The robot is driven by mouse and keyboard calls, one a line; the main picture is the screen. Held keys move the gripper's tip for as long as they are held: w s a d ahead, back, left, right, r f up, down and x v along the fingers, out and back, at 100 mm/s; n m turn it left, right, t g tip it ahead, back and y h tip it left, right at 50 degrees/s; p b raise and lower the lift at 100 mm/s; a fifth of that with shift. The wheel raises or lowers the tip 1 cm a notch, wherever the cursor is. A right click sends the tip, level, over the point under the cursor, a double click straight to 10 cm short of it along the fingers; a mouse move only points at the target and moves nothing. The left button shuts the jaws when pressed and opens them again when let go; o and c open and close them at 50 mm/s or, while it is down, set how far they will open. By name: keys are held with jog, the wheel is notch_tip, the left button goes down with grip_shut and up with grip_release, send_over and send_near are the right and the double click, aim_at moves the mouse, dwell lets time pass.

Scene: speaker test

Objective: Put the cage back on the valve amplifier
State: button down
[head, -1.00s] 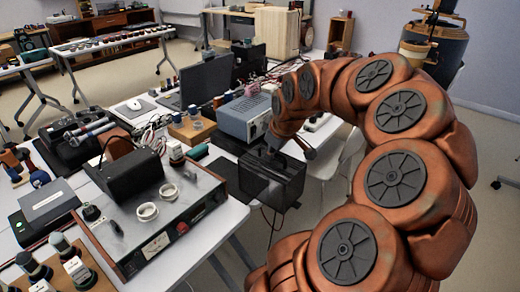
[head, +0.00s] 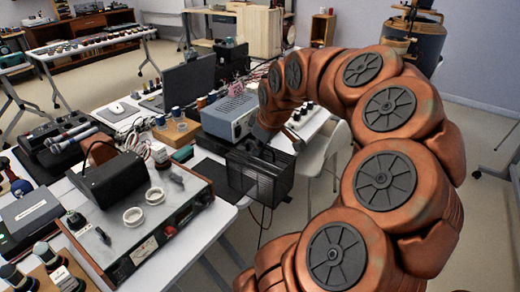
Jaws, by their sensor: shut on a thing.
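The cage (head: 268,180) is a black mesh box in the head view. It hangs at the table's right edge, partly past it, to the right of the amplifier. My gripper (head: 257,147) is at its top and shut on it; the fingers are dark and mostly hidden against the mesh. The valve amplifier (head: 176,196) stands on the table at the left, with a pale metal top, wooden side and a front with a meter and red switch. A black box-shaped cover and two white ring sockets sit on its top, uncovered by the cage.
A blue-grey instrument (head: 229,115) stands behind the cage, with a dark mat (head: 209,172) in front of it. A wooden block with knobs (head: 177,132) and a laptop (head: 190,80) stand further back. A white chair (head: 318,160) is right of the cage.

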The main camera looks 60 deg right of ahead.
jog(key=shift+r+p, duration=1.1)
jog(key=shift+r, duration=2.7)
